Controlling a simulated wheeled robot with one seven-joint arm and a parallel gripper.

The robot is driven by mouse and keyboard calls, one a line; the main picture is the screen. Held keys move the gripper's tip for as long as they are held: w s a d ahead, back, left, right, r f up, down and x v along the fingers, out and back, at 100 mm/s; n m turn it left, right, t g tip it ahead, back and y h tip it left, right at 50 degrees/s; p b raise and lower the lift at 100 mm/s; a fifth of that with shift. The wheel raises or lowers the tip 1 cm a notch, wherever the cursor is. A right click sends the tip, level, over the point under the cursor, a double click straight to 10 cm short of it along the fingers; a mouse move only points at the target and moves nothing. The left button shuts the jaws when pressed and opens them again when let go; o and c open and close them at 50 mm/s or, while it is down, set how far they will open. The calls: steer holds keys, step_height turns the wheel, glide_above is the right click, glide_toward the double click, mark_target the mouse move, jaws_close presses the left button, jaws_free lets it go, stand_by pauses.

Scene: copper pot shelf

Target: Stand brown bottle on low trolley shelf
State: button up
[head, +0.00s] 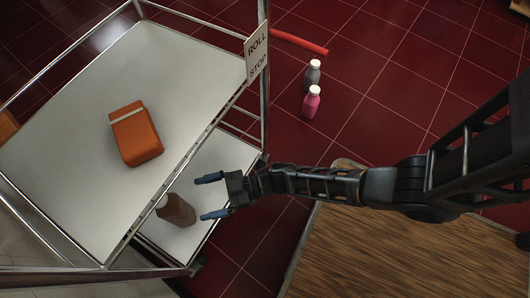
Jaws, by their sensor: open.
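The brown bottle (178,211) is on the low trolley shelf (223,158), near the shelf's outer side. It looks tilted in this view, and its upper left end lies close under the edge of the upper shelf. I cannot tell for sure whether it stands upright. My gripper (207,198) is open, with its two blue-tipped fingers pointing left toward the bottle. The bottle shows to the left of the fingertips, apart from them in the picture. Nothing is held between the fingers.
The upper trolley shelf (62,105) overhangs the low one and carries an orange case (136,133). A sign (257,53) hangs at the trolley's corner post. Pink (311,102) and grey (312,75) bottles and a red bar (299,42) are on the floor. A wooden surface (390,255) is lower right.

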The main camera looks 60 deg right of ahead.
steer(key=s+d+r+m+t+h, duration=0.2)
steer(key=s+d+r+h, duration=0.3)
steer(key=s+d+r, duration=0.5)
steer(key=s+a+r+m+h, duration=0.1)
steer(key=s+r+m+h, duration=0.2)
steer(key=s+r, duration=0.4)
steer(key=s+a+r+m+h, duration=0.1)
steer(key=s+r+m+h, duration=0.2)
steer(key=r, duration=1.1)
steer(key=s, duration=0.3)
steer(key=shift+s+a+g+h, duration=0.2)
steer(key=shift+s+g+h, duration=0.15)
steer(key=shift+g+h, duration=0.05)
steer(key=shift+r, duration=0.1)
